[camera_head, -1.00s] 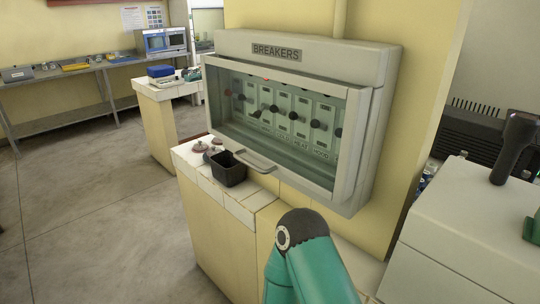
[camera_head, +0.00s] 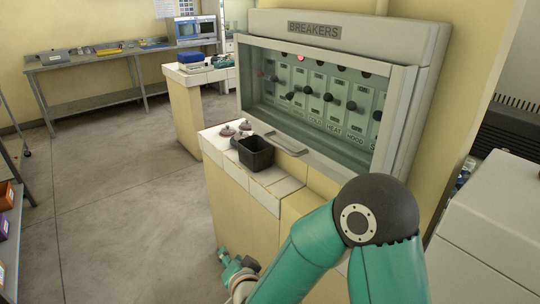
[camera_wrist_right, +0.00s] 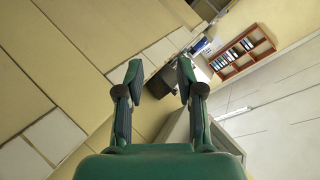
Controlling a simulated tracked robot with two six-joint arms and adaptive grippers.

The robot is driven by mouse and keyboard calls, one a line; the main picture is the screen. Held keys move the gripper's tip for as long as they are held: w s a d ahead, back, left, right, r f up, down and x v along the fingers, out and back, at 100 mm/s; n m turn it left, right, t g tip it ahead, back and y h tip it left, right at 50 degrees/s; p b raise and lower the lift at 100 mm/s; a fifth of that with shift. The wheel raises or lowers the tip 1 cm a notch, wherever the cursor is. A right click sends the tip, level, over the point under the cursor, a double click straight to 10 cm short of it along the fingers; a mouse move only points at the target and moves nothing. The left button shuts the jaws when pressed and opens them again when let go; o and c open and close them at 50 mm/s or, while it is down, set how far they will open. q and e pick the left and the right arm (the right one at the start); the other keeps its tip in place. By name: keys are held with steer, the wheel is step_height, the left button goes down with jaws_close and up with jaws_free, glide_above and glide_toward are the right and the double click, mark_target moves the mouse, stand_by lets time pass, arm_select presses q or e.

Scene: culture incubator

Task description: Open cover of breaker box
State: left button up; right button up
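The grey breaker box (camera_head: 425,32), labelled BREAKERS, is mounted on the yellow wall in the head view. Its glazed cover (camera_head: 402,110) is down over the switches and looks closed. The cover's handle (camera_head: 287,145) sticks out from its lower edge. My right gripper (camera_head: 228,262) is low, in front of the cabinet and below the handle, apart from the box. In the right wrist view its two green fingers (camera_wrist_right: 158,75) are spread, with nothing between them. My left gripper is not in view.
A black open container (camera_head: 256,152) stands on the tiled counter (camera_head: 272,186) below the handle, with small reddish-lidded items (camera_head: 228,130) beside it. A pale machine (camera_head: 490,215) stands at the right.

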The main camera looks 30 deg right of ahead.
steer(key=s+d+r+m+t+h+b, duration=0.1)
steer(key=d+r+m+t+h, duration=0.2)
steer(key=r, duration=0.4)
steer(key=s+d+r+m+h, duration=0.1)
steer(key=r+m+h, duration=0.25)
steer(key=r, duration=0.45)
steer(key=m+g+h, duration=0.1)
steer(key=m+h, duration=0.3)
steer(key=m, duration=0.2)
glide_toward(276, 145)
steer(key=shift+y, duration=0.25)
steer(key=p+x, duration=0.4)
steer(key=x, duration=0.6)
steer(key=shift+w+d, duration=0.2)
steer(key=shift+d, duration=0.15)
jaws_close()
